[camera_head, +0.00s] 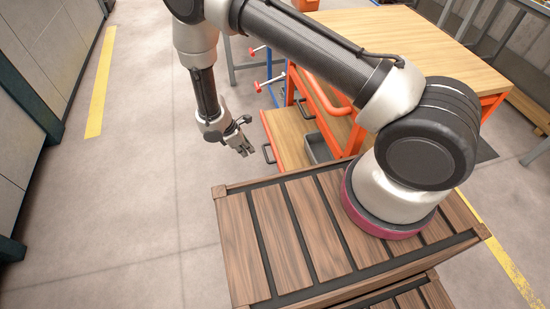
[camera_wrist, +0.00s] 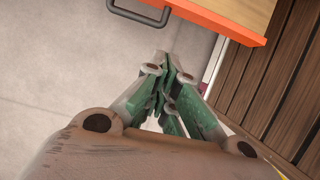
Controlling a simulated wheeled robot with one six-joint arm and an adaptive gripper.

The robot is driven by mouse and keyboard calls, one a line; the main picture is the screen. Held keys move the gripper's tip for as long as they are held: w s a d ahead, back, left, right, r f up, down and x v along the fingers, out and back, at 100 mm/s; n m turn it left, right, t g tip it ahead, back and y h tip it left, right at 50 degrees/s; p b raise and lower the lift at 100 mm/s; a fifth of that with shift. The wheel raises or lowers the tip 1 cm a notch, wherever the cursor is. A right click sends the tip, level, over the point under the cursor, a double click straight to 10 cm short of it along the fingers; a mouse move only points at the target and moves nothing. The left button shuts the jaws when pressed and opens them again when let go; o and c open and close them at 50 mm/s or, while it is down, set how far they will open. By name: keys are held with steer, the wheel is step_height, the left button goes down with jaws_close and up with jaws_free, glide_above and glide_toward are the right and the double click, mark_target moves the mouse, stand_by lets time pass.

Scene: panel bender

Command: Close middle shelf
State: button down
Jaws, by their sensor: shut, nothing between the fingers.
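An orange-framed workbench (camera_head: 420,35) has a pulled-out wooden shelf (camera_head: 287,140) with a dark handle (camera_head: 268,153) at its front end. I cannot tell for certain whether this is the middle shelf. In the wrist view, the shelf's wooden surface (camera_wrist: 245,10) has an orange edge, and the handle (camera_wrist: 140,17) juts from it at the top. My gripper (camera_head: 246,151) is shut and empty, just left of the handle in the head view. In the wrist view, my gripper (camera_wrist: 167,62) is below the handle, apart from it. My arm hides part of the bench.
A grey bin (camera_head: 318,149) sits by the shelf, partly hidden. Another dark handle (camera_head: 305,108) and red-tipped clamps (camera_head: 257,87) show on the bench side. A brown slatted deck (camera_head: 265,240) lies in the foreground. The floor (camera_head: 120,190) to the left is clear.

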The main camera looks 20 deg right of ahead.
mark_target(268, 160)
steer(key=shift+d+f, duration=2.05)
steer(key=shift+f, duration=0.25)
steer(key=shift+d+f, duration=2.05)
steer(key=shift+f, duration=0.2)
steer(key=shift+d, duration=0.1)
